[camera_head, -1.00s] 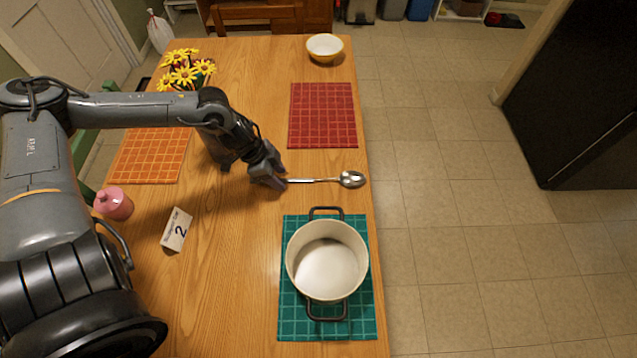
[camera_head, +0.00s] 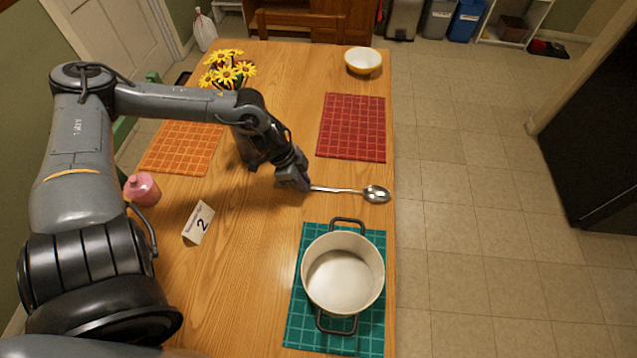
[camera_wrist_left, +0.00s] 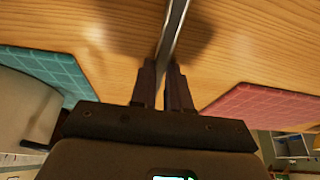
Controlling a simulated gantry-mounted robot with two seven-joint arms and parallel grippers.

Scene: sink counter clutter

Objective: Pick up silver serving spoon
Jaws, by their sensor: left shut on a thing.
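The silver serving spoon (camera_head: 345,190) lies between the red placemat and the pot, its bowl pointing right near the table's right edge. My left gripper (camera_head: 299,184) is shut on the left end of its handle. In the left wrist view the spoon's handle (camera_wrist_left: 175,35) runs up from between the two fingers of my left gripper (camera_wrist_left: 164,82). The gripper hides the handle's end. The spoon is at or close above the table; I cannot tell whether it touches. My right gripper is not in view.
A white pot (camera_head: 342,273) with dark handles stands on a teal placemat (camera_head: 300,325) just below the spoon. A red placemat (camera_head: 352,127) lies above it. A card (camera_head: 198,222), pink jar (camera_head: 142,189), yellow flowers (camera_head: 228,70) and bowl (camera_head: 363,61) are farther off.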

